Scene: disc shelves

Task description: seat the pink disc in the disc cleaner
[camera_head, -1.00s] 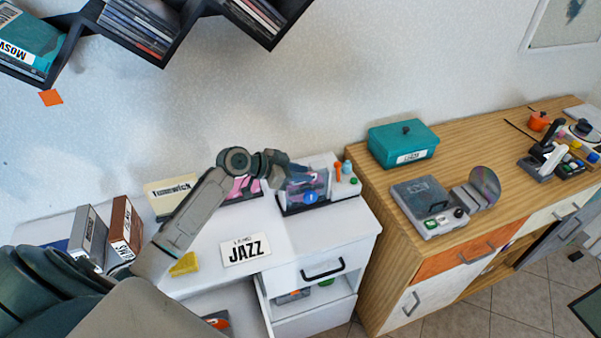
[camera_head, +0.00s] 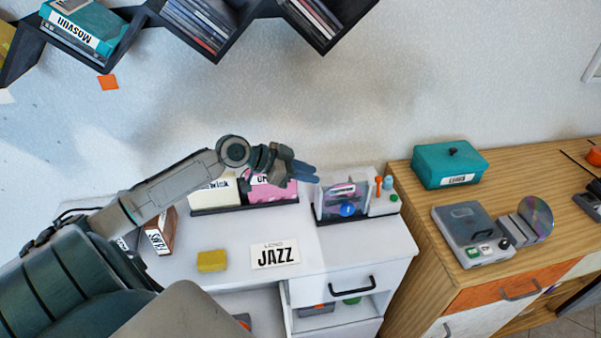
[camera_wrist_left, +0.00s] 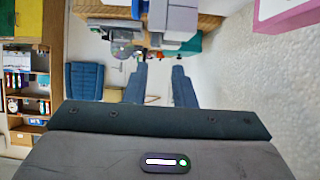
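The disc cleaner (camera_head: 326,213) is a clear box on a dark base with a blue round knob, on the white cabinet. Something pink, apparently the pink disc (camera_head: 341,190), shows through its clear wall; how deeply it sits cannot be told. My left gripper (camera_head: 312,173) is up and to the left of the cleaner, its blue fingertips near the cleaner's upper left corner. In the left wrist view its two fingers (camera_wrist_left: 159,75) stand apart with nothing between them. My right gripper is not in view.
A pink sleeve (camera_head: 268,190) and a cream sleeve (camera_head: 215,194) stand behind my left gripper. Small bottles (camera_head: 387,184) stand right of the cleaner. A JAZZ card (camera_head: 275,256) and a yellow block (camera_head: 211,261) lie in front. A teal box (camera_head: 440,168) and grey player (camera_head: 467,233) are on the wooden cabinet.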

